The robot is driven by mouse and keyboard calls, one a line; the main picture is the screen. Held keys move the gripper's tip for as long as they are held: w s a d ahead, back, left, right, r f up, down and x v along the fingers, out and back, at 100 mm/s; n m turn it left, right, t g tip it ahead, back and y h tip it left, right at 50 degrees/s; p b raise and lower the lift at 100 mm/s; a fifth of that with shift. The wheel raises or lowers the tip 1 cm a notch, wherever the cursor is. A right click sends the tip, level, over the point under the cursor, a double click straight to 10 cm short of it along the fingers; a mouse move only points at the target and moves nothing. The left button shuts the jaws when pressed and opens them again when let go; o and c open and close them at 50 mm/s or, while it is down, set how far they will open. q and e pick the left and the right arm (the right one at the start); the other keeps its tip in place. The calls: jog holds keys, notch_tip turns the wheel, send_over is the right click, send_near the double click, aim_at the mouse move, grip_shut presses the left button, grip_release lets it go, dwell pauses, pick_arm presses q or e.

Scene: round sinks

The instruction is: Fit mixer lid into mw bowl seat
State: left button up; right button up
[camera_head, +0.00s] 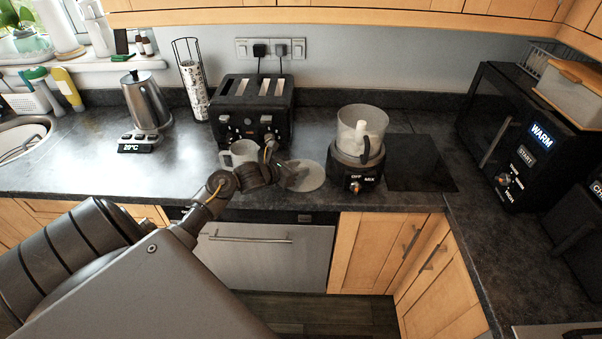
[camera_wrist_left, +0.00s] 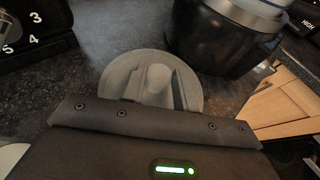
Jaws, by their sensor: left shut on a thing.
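The mixer lid (camera_head: 309,178) is a pale translucent disc low over the worktop, left of the mixer. My left gripper (camera_head: 292,177) is shut on it. In the left wrist view the round lid (camera_wrist_left: 118,72) shows with its central knob between the fingers (camera_wrist_left: 155,92). I cannot tell whether the lid touches the worktop. The mixer bowl (camera_head: 351,125) is clear and open at the top, with a white post inside, and sits on a black base (camera_head: 354,175) marked OFF and MIX. The base also shows at the top of the left wrist view (camera_wrist_left: 212,42). My right gripper is not in view.
A white mug (camera_head: 238,153) stands left of my left gripper, in front of the black toaster (camera_head: 252,108). A kettle (camera_head: 146,100) stands further left. A dark flat board (camera_head: 418,163) lies right of the mixer, and a black microwave (camera_head: 522,137) beyond it.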

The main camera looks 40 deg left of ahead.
pick_arm(q)
jog(key=shift+r, duration=0.15)
notch_tip(320, 180, up, 18)
jog(key=b, duration=0.3)
